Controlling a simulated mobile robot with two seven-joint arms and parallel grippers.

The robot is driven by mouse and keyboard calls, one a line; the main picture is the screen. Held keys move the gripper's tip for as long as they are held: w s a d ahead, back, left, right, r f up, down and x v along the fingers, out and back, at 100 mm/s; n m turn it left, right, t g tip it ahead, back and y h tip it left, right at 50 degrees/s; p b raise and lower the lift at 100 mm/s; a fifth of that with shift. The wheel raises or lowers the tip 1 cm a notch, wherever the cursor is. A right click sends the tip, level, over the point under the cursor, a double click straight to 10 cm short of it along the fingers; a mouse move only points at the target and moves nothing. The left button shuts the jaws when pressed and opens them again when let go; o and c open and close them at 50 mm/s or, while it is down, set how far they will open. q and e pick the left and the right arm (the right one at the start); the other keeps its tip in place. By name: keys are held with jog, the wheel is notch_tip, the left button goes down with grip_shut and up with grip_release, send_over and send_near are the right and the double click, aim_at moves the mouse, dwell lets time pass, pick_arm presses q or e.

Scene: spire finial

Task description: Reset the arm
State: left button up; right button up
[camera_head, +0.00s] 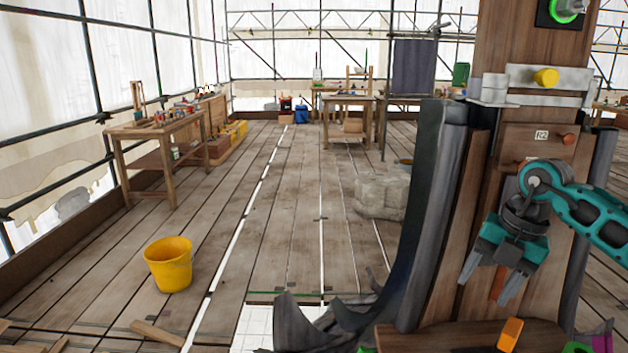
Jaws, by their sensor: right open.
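My right gripper (489,280) is in view at the right, on the teal arm that comes in from the right edge. Its two grey fingers point down and are apart, with nothing between them. It hangs in front of the wooden post (518,140), near the dark lead-like sheeting. I cannot tell whether it touches the post. My left gripper does not show.
The post carries a yellow knob (545,78) and an R2 label (541,135). An orange piece (510,334) is at its base. A yellow bucket (168,265) stands on the plank floor. A workbench (158,128) is at left. The middle floor is mostly clear.

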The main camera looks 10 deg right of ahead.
jog(key=a+f+n+t+y, duration=0.15)
jog(key=a+y, duration=0.25)
jog(key=a, duration=0.7)
jog(key=s+a+r+m+t+y, duration=0.1)
jog(key=a+r+m+t+y, duration=0.1)
jog(key=a+r+t+y, duration=0.35)
jog(key=a+r+m+t+y, duration=0.1)
jog(key=a+r+t+y, duration=0.15)
jog(key=a+y, duration=0.55)
jog(key=s+d+f+m+t+h, duration=0.3)
jog(key=d+f+m+t+h, duration=0.55)
jog(key=m+h, duration=1.25)
jog(key=s+d+f+m+g+y, duration=0.1)
jog(key=s+f+m+g, duration=0.1)
jog(key=s+f+g, duration=0.75)
jog(key=s+d+f+m+g, duration=0.1)
jog(key=s+d+f+g, duration=0.1)
jog(key=s+f+g, duration=0.75)
jog(key=w+a+f+t+y, duration=0.2)
jog(key=f+t, duration=0.4)
jog(key=t, duration=0.4)
jog(key=shift+w+a+f+t, duration=0.25)
jog(key=shift+w+a, duration=0.35)
jog(key=shift+w, duration=0.6)
